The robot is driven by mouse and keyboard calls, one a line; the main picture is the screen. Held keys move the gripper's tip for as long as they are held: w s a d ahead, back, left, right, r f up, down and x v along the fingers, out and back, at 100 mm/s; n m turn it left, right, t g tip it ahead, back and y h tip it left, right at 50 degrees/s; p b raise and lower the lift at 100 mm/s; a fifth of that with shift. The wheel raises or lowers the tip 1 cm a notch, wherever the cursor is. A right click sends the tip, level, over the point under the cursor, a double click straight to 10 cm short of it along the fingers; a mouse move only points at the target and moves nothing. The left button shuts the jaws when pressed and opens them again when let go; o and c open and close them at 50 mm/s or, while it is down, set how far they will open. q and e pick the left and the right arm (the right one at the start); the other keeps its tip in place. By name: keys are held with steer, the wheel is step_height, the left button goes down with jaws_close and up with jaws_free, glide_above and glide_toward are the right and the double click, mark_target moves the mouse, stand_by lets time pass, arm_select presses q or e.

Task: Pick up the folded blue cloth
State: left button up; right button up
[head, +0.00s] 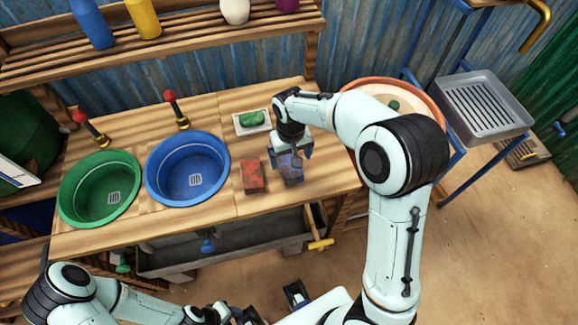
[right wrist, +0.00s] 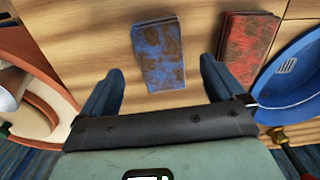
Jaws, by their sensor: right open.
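The folded blue cloth (head: 292,174), blue with brownish stains, lies flat on the wooden counter. In the right wrist view the cloth (right wrist: 160,52) lies ahead, between the lines of the two fingers. My right gripper (head: 291,155) is open and empty, pointing down above the cloth; it partly hides the cloth in the head view. In the right wrist view its fingers (right wrist: 161,66) are spread wider than the cloth. My left gripper (head: 245,316) is low at the bottom edge of the head view, partly cut off, its jaws unclear.
A folded red cloth (head: 253,177) lies left of the blue one. Blue (head: 188,190) and green (head: 68,205) basins are set in the counter (head: 222,235). A green soap (head: 252,118) sits on a white dish behind. A round terracotta-rimmed bowl (head: 437,104) stands at the right.

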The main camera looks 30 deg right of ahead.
mark_target(289, 164)
steer(key=f, duration=0.5)
steer(key=shift+w+f, duration=0.3)
steer(key=shift+w, duration=0.1)
steer(key=c, duration=1)
